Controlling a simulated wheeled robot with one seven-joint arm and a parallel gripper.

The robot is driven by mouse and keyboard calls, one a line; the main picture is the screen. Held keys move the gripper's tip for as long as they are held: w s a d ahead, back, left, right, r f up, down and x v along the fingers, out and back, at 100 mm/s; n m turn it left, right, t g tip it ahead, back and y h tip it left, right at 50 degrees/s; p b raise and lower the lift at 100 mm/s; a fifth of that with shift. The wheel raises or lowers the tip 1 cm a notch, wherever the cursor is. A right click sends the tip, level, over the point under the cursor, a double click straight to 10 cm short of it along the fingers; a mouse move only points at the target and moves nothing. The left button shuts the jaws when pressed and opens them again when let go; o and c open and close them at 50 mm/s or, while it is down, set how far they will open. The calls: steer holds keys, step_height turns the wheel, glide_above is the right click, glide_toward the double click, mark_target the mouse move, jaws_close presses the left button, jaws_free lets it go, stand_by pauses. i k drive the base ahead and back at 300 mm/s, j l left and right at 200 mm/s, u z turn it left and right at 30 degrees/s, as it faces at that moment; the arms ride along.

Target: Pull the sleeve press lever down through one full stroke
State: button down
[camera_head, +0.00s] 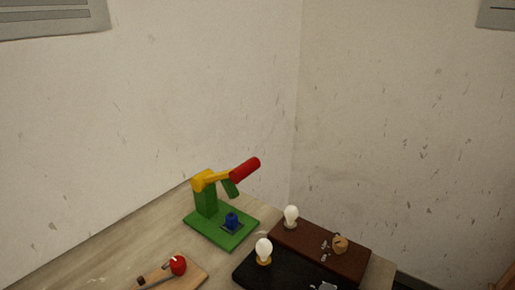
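The sleeve press stands on the table near the wall corner. It has a green base and post (206,202), a yellow arm (205,180) and a lever with a red handle (245,168). The lever is raised, with the red handle pointing up and to the right. A green ram (230,188) hangs below the yellow arm, above and apart from a small blue piece (231,221) on the base. My gripper is not in view.
A black board (250,272) and a brown board (345,258) lie to the right with bulbs (264,251) (291,216) and a tan round part (340,244). A wooden board (190,280) with a red knob (178,265) is at the front. Walls stand close behind the press.

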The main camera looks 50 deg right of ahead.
mark_target(227, 184)
steer(key=k+j+z, duration=0.25)
steer(key=k, duration=0.2)
steer(key=k+j+z, duration=0.25)
steer(key=k, duration=0.15)
steer(key=l, duration=0.1)
